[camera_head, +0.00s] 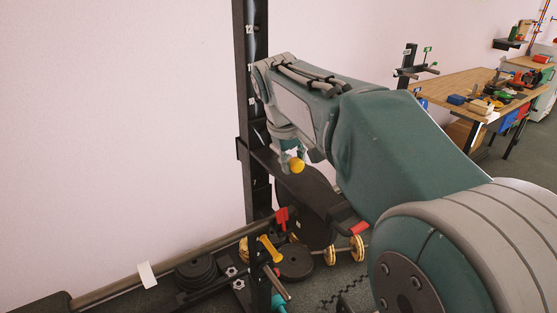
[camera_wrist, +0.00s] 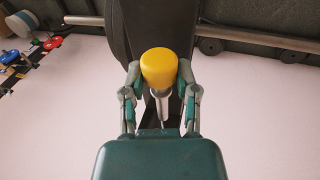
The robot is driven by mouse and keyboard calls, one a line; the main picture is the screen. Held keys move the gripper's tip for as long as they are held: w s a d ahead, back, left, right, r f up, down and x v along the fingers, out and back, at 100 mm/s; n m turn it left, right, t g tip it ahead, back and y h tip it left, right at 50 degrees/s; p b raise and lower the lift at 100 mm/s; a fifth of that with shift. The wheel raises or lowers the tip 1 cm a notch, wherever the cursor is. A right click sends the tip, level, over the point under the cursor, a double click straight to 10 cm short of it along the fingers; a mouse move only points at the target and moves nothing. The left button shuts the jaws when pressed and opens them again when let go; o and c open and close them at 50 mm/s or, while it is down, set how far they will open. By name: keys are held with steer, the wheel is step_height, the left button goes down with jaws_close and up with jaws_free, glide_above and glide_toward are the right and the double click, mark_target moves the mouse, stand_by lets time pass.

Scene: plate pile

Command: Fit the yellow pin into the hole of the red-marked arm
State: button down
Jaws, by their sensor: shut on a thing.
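The yellow pin has a yellow knob (camera_head: 297,166) and a thin metal shaft. My gripper (camera_wrist: 160,80) is shut on the pin, with a finger on each side of the knob in the wrist view, where the metal shaft shows behind it. In the head view the gripper is beside the black numbered upright (camera_head: 250,85), in front of a dark arm or plate. Red marks show on a part low by the upright (camera_head: 283,217) and on a black arm's end at the right (camera_head: 358,228). I cannot make out the hole in either view.
Another yellow-handled piece (camera_head: 268,250) sits lower on the rack. Black weight plates (camera_head: 196,272) and dumbbells (camera_head: 345,250) lie on the floor around it. A long bar (camera_head: 170,264) runs along the wall. A workbench (camera_head: 465,90) with tools stands far right.

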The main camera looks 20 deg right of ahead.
steer(key=d, duration=0.3)
steer(key=shift+d, duration=0.1)
steer(key=w+a, duration=0.1)
steer(key=a, duration=0.1)
steer(key=w+a, duration=0.2)
steer(key=shift+w+d, duration=0.4)
steer(key=shift+w, duration=0.2)
steer(key=shift+w+d, duration=0.25)
steer(key=shift+d, duration=0.05)
steer(key=shift+w, duration=0.35)
steer(key=shift+a, duration=0.85)
steer(key=shift+d, duration=0.6)
steer(key=shift+a, duration=0.1)
steer(key=shift+w, duration=0.1)
